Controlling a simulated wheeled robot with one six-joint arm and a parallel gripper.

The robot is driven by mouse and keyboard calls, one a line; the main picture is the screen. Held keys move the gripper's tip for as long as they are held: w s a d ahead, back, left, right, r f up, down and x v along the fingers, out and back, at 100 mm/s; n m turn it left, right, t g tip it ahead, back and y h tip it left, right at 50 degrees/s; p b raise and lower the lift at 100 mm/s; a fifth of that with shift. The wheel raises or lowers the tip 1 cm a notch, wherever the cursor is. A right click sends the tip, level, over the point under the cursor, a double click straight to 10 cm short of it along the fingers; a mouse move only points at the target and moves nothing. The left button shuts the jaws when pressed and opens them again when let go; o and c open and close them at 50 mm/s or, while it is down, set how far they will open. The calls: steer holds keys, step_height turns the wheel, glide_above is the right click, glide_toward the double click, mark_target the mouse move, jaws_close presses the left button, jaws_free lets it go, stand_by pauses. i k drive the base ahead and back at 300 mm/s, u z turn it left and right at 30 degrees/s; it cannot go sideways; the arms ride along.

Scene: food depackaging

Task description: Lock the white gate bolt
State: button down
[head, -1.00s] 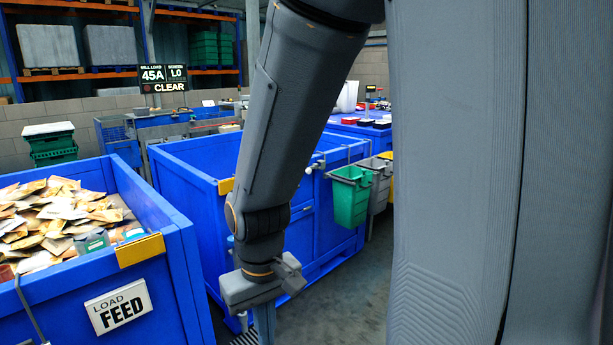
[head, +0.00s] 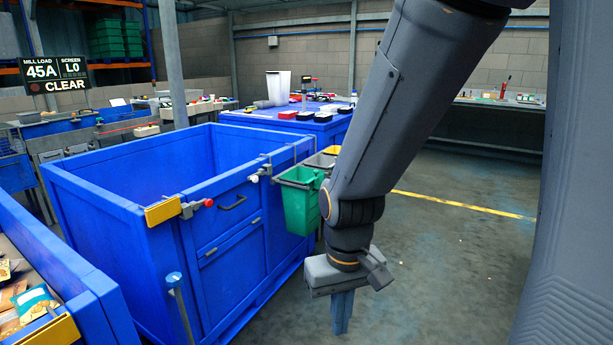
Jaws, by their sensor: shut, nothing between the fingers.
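The white gate bolt (head: 262,172) is a small white-knobbed bolt at the upper right of the gate (head: 231,215) on the empty blue bin (head: 115,215). A red-knobbed bolt (head: 203,204) sits at the gate's upper left. Whether the white bolt is engaged is too small to tell. My gripper (head: 341,318) points down over the floor, shut and empty, to the right of the bin in the picture. It is apart from the bolt and lower in the picture.
Green (head: 298,203) and grey tubs hang beside the white bolt, partly behind my arm. A blue-capped post (head: 174,280) stands before the bin. A bin of packets (head: 25,303) is at lower left. Open floor (head: 440,270) lies to the right.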

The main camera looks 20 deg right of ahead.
mark_target(254, 178)
steer(key=z, duration=0.25)
steer(key=i, duration=1.15)
steer(key=u, duration=0.5)
